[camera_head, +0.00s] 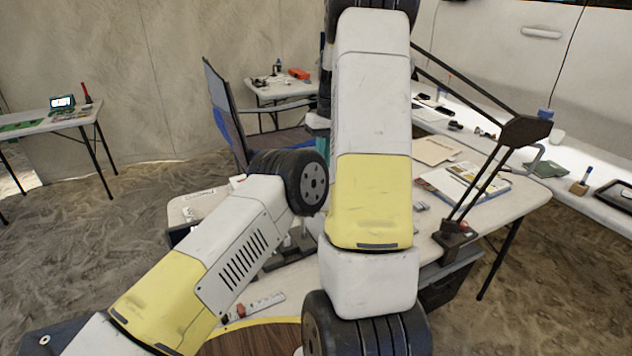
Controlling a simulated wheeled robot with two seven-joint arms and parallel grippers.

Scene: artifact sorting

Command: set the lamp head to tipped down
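A black jointed desk lamp (525,131) stands at the right side of the white work table (515,205). Its base is at the table's right edge, and its lower arm leans up and right to an elbow. From the elbow, the upper arm runs up and left until it passes behind my raised arm. The lamp head is hidden, so its tilt cannot be seen. My two arms fill the middle and lower left of the head view. Neither gripper can be made out; they are hidden or out of frame.
Papers and a folder (436,151) lie on the table near the lamp. A power strip (262,304) lies near its front. A chair (232,120) stands behind the table on the left. A long white counter (605,207) with small items runs along the right. Sandy floor is open at left.

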